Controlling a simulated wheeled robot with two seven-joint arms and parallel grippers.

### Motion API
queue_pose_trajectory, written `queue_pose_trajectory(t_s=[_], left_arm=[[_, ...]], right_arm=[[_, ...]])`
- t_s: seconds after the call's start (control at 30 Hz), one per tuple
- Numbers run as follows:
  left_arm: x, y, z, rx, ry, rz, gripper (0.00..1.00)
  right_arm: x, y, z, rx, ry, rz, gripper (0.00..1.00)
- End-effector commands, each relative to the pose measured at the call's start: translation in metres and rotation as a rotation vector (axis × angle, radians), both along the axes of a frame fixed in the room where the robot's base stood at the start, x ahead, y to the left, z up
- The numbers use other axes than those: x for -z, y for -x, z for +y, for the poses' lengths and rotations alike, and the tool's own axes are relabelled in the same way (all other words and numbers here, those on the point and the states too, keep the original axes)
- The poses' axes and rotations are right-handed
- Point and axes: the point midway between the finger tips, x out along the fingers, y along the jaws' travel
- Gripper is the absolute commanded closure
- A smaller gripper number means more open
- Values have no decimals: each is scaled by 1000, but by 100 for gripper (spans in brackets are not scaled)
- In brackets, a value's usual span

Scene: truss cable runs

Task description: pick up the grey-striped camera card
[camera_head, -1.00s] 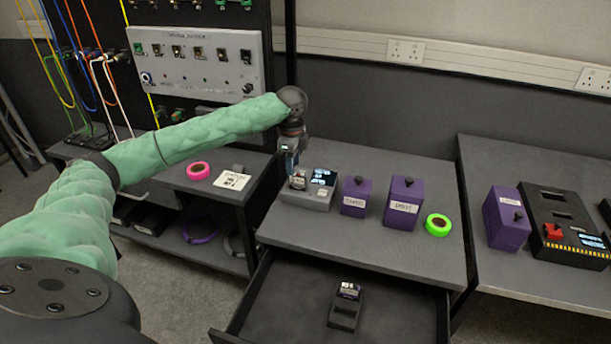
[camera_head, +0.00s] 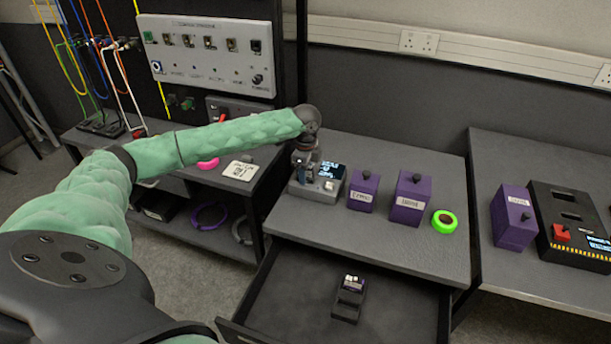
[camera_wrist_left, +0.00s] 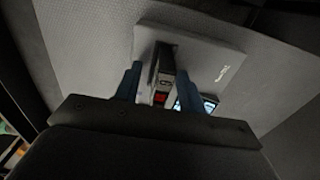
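My left gripper (camera_head: 303,172) is pointing down at the grey reader box (camera_head: 325,193) on the middle table. In the left wrist view its two blue fingers (camera_wrist_left: 157,88) are apart, on either side of an upright dark block with a grey end (camera_wrist_left: 166,62), which seems to be a card standing in the box (camera_wrist_left: 215,38). A red patch shows low on it; grey stripes cannot be made out. Another small card (camera_head: 354,281) with a pale top stands in a black holder (camera_head: 346,308) in the open drawer. My right gripper is out of view.
Two purple boxes (camera_head: 363,190) (camera_head: 410,196) and a green tape roll (camera_head: 444,221) stand right of the reader box. The drawer (camera_head: 290,300) is open below. A black panel (camera_head: 570,225) and another purple box (camera_head: 513,217) are on the right table.

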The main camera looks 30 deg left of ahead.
Motion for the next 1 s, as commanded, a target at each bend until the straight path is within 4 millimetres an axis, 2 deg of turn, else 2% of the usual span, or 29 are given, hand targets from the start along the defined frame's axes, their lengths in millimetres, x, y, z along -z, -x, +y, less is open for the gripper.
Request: queue_pose_trajectory(t_s=[0.3, 0.5, 0.8, 0.93, 0.97, 1.0], left_arm=[[4, 0, 0, 0, 1, 0, 60], [4, 0, 0, 0, 1, 0, 99], [3, 0, 0, 0, 1, -1, 100], [-4, -1, 0, 1, 1, -2, 100], [-7, -1, 0, 1, 1, -3, 100], [-13, -1, 0, 1, 1, -3, 100]], right_arm=[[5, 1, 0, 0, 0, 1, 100], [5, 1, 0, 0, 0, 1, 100], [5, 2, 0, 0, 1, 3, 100], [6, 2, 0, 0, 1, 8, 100], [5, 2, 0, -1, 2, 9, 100], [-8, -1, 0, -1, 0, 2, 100]])
